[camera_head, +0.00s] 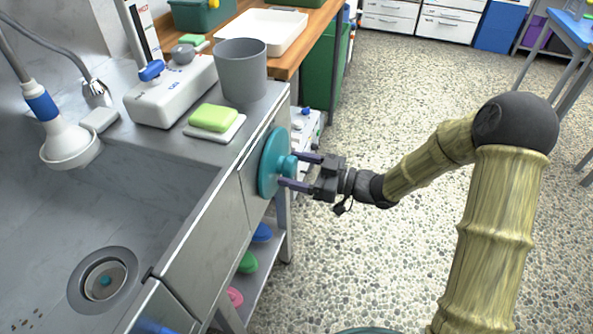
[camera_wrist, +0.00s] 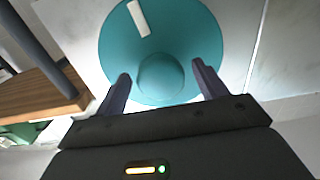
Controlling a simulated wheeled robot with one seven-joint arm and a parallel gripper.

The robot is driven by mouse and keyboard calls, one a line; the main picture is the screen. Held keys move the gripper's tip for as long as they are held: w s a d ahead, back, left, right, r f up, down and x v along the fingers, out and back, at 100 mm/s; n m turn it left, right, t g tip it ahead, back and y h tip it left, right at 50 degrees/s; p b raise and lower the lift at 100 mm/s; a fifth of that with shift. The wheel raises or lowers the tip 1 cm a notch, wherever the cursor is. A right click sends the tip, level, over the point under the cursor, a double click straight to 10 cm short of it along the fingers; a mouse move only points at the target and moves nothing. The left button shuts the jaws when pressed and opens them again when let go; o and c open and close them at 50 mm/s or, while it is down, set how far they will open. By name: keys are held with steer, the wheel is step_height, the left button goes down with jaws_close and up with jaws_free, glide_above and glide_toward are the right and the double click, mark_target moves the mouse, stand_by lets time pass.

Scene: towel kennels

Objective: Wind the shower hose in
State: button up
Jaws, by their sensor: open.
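A teal round reel disc (camera_head: 270,163) with a round teal knob (camera_head: 289,166) is mounted on the front of the steel sink cabinet. My gripper (camera_head: 301,170) is open, with one finger on each side of the knob. In the wrist view the knob (camera_wrist: 160,76) lies between the two dark fingers, and a white mark (camera_wrist: 138,18) shows near the disc's upper edge. I cannot tell whether the fingers touch the knob. A shower head (camera_head: 68,143) with a blue collar hangs at the left over the sink, on a grey hose (camera_head: 42,38).
A grey cup (camera_head: 241,70), a green soap on a white dish (camera_head: 214,118) and a white scale (camera_head: 172,92) stand on the counter (camera_head: 268,108). Coloured items lie on a low shelf under it. The speckled floor (camera_head: 390,270) is open to the right.

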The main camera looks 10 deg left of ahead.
steer(key=shift+c, duration=0.2)
steer(key=c, duration=1.3)
